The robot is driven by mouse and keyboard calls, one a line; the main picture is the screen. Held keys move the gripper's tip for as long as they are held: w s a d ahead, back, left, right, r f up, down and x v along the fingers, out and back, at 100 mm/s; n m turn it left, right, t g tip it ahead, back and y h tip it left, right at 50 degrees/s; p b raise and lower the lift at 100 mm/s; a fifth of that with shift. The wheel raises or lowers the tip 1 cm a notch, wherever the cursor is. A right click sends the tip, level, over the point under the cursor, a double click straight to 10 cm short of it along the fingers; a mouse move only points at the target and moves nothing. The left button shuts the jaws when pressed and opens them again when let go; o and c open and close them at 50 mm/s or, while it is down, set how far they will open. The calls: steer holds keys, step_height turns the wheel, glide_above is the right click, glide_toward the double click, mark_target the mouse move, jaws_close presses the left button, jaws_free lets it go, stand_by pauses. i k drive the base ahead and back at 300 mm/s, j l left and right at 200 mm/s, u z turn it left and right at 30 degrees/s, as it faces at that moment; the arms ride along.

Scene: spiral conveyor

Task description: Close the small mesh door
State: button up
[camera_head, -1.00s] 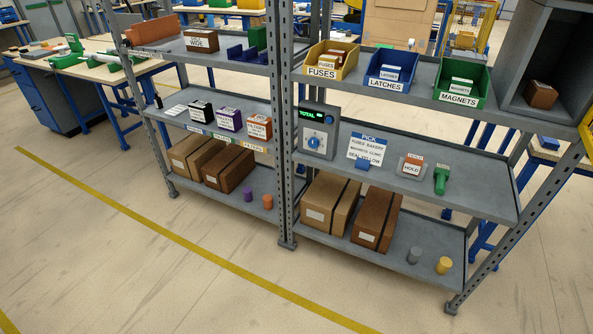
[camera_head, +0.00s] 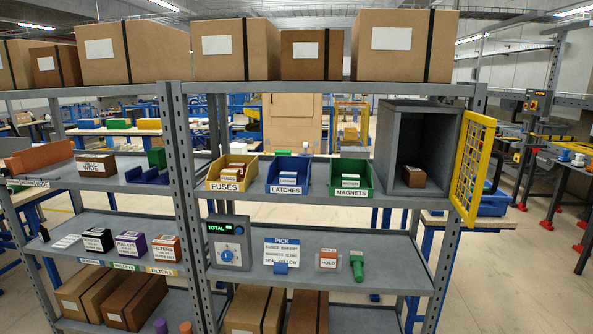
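The small mesh door (camera_head: 472,168) has a yellow frame with a mesh panel. It stands swung open at the right side of a grey box-shaped cubby (camera_head: 392,143) on the upper shelf. The cubby's front is open and a small brown box (camera_head: 413,176) sits inside it. My gripper is not in view.
Yellow, blue and green bins (camera_head: 351,178) stand left of the cubby. The shelf below holds a control box (camera_head: 229,243), a pick card, a hold block and a green tool. Large cartons line the top shelf.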

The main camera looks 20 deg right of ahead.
mark_target(469, 217)
steer(key=i+l, duration=0.1)
steer(key=l, duration=0.5)
steer(key=i+l, duration=0.1)
steer(key=l, duration=1.15)
steer(key=i+l, duration=0.15)
steer(key=l, duration=0.45)
steer(key=i+l, duration=0.1)
steer(key=l, duration=0.5)
